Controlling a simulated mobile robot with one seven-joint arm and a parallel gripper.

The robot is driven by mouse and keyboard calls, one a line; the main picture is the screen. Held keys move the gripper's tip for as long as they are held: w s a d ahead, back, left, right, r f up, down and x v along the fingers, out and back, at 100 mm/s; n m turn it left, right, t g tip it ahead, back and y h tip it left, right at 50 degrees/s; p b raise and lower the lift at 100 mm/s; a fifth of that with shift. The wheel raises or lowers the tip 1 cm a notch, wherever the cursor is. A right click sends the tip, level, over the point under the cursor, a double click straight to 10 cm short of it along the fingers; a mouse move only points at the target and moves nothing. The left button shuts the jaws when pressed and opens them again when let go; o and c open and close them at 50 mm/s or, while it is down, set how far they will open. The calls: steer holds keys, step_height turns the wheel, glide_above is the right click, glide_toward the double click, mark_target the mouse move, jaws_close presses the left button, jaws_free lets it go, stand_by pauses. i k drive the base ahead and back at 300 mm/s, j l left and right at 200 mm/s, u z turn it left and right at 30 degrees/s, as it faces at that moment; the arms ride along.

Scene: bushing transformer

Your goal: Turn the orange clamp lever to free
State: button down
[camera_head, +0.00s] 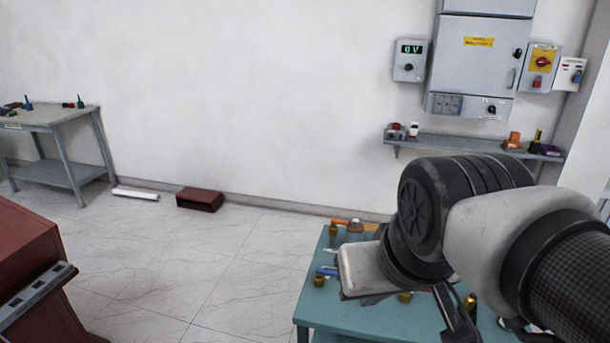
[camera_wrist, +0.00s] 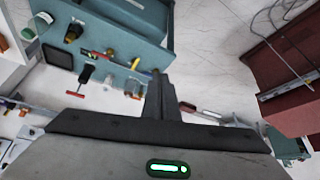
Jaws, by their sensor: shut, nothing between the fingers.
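An orange handle-like piece (camera_head: 340,221) shows at the back left of the teal table (camera_head: 330,325) in the head view. It may be the clamp lever, but it is too small to be sure, and its setting cannot be read. My gripper (camera_wrist: 158,82) is shut and empty in the wrist view, its dark fingers together. In the head view my arm hangs over the table and hides much of its top. The orange lever cannot be made out for certain in the wrist view.
Brass-coloured parts (camera_head: 319,281) and a blue-handled tool (camera_head: 327,270) lie on the teal table. A grey cabinet (camera_head: 470,60) and a shelf (camera_head: 455,144) are on the wall behind. A red cabinet (camera_head: 30,260) stands at left. The floor between is clear.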

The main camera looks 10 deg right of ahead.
mark_target(334, 222)
steer(key=z, duration=0.25)
steer(key=j+z, duration=0.4)
steer(key=j, duration=0.15)
steer(key=j+z, duration=0.4)
steer(key=j, duration=0.25)
steer(key=j+z, duration=0.35)
steer(key=j, duration=0.2)
steer(key=j+z, duration=0.4)
steer(key=j, duration=0.15)
steer(key=k+j+z, duration=0.1)
steer(key=j+z, duration=0.75)
steer(key=j, duration=0.25)
steer(key=j+z, duration=0.45)
steer(key=j, duration=0.25)
